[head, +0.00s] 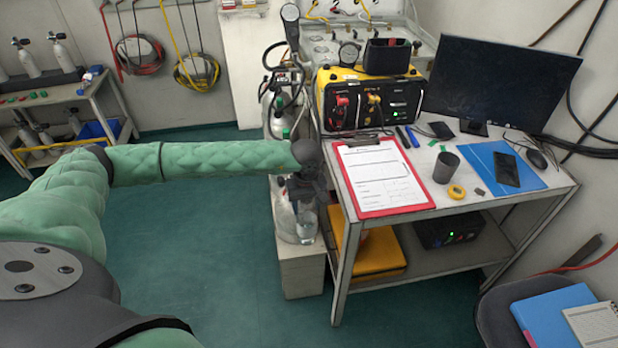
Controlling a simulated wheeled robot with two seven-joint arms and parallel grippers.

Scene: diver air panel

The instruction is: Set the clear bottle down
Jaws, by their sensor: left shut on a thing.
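The clear bottle (306,227) is upright below my left gripper (306,204), just left of the table's front left leg. My left gripper is shut on its upper part, and the dark fingers hide the top of the bottle. The bottle appears over the top of a low white box (302,276); I cannot tell whether its base touches the box. My right gripper is not in view.
Grey and white cylinders (282,215) stand close behind and left of the bottle. The table (463,212) to the right holds a red clipboard (379,177), a dark cup (446,167) and a yellow-black case (369,101). The green floor (215,270) at left is clear.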

